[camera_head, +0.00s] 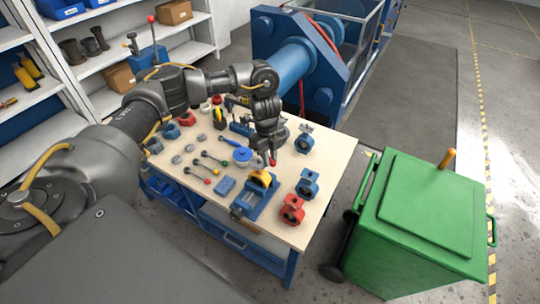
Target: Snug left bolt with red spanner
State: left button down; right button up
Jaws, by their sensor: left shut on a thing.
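My left gripper (268,158) points down over the front of the workbench. It is shut on the red spanner (273,161), of which only a small red part shows at the fingertips. Just below is a yellow butterfly valve (261,179), held in a blue vise (254,202). The valve's bolts are too small to make out, and I cannot tell whether the spanner touches one. My right gripper is not in view.
On the wooden workbench (310,228), spanners with coloured ends (197,175) lie left of the vise. Blue valves (307,183) and a red valve (292,210) stand to its right. A green bin (425,215) stands right of the bench, and shelves (100,60) stand behind left.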

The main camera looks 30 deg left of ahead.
pick_arm(q)
jog(key=shift+f, duration=0.25)
jog(key=shift+f, duration=0.7)
jog(key=shift+f+b, duration=1.6)
jog(key=shift+f, duration=0.25)
jog(key=shift+d+f, duration=0.1)
jog(key=shift+d, duration=0.15)
jog(key=shift+d+f, duration=0.15)
jog(key=shift+f, duration=0.05)
jog(key=shift+w, duration=0.15)
dwell(0.6)
jog(key=shift+w+f, duration=0.1)
jog(key=shift+f, duration=0.2)
dwell(0.7)
